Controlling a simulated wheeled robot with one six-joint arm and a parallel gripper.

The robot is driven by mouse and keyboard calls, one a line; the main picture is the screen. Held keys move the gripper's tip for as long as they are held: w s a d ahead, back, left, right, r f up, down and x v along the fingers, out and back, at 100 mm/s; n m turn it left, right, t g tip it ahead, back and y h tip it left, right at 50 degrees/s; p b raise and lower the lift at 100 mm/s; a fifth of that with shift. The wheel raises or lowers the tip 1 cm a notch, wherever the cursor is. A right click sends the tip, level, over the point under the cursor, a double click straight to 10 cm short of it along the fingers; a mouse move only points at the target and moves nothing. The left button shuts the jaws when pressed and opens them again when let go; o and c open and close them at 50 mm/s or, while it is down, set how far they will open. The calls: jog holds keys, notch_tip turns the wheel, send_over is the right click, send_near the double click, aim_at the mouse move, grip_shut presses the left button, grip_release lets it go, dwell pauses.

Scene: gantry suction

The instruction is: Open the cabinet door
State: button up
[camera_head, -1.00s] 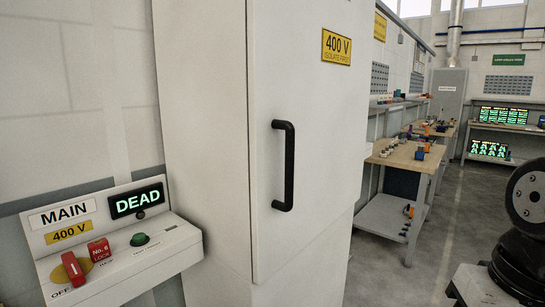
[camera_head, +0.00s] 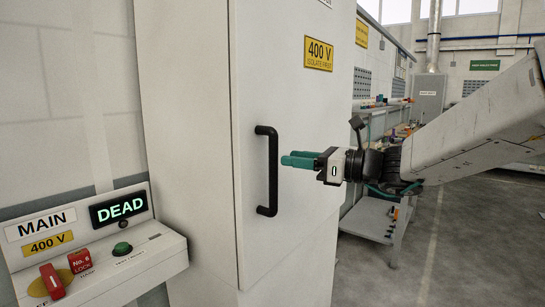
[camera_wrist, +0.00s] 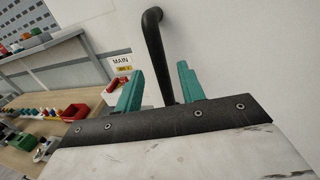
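The pale grey cabinet door (camera_head: 285,110) is flush with its frame in the head view, with a yellow 400 V label. Its black vertical bar handle (camera_head: 268,175) is near the door's left edge; in the wrist view the handle (camera_wrist: 153,35) rises between and beyond the fingers. My gripper (camera_head: 283,158), with teal fingers, is just right of the handle at about mid-height. In the wrist view my gripper (camera_wrist: 160,70) is open, its fingers apart on either side of the handle's line. I cannot tell whether they touch it.
A control panel (camera_head: 95,255) with a DEAD display (camera_head: 118,207), a red lock tag (camera_head: 80,261) and a green button (camera_head: 122,249) is left of the cabinet. A workbench (camera_head: 370,215) stands behind on the right. The floor (camera_head: 465,240) at right is clear.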

jog(key=x, duration=0.6)
jog(key=shift+a, duration=0.1)
grip_shut()
